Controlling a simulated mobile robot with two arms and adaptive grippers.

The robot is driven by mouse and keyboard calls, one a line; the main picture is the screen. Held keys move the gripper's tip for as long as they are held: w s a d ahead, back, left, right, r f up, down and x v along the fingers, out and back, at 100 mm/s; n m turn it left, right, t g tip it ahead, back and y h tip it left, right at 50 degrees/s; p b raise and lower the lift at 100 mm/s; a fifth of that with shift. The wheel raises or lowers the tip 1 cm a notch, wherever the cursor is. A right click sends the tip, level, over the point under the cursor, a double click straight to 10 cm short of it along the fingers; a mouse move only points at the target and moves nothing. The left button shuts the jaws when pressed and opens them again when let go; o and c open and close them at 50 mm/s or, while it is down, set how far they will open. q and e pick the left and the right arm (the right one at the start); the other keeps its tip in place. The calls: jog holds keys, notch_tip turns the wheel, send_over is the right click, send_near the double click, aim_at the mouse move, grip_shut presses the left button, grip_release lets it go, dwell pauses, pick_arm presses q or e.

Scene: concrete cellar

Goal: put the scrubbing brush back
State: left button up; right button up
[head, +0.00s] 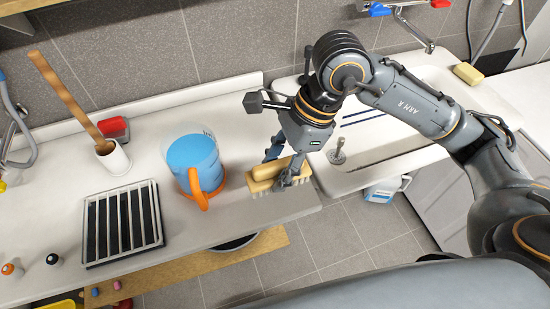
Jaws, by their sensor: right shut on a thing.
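The scrubbing brush (264,184) has a pale wooden body with bristles below. It is at the front right of the white counter, close to the counter's edge by the sink. My right gripper (281,178) is shut on the brush from above and partly hides it. I cannot tell whether the bristles touch the counter. My left gripper is not in view.
A clear jug with blue contents and an orange handle (201,192) stands just left of the brush. A metal rack (123,222), a white holder with a wooden handle (113,158) and a red item (114,128) are further left. The sink (380,150) lies right.

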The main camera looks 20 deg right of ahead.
jog(key=w+f+p, duration=0.1)
jog(key=w+f, duration=0.1)
jog(key=w, duration=0.1)
jog(key=w+d+f+p, duration=0.1)
jog(key=w+f, duration=0.2)
jog(key=w+d+f+p, duration=0.1)
jog(key=w+f, duration=0.1)
jog(key=shift+w+d+f, duration=0.15)
jog(key=shift+w, duration=0.25)
jog(key=f+p, duration=0.2)
jog(key=f, duration=0.1)
jog(key=shift+w, duration=0.2)
jog(key=shift+f, duration=0.35)
jog(key=shift+f, duration=0.2)
jog(key=o, duration=1.1)
jog(key=shift+r, duration=0.1)
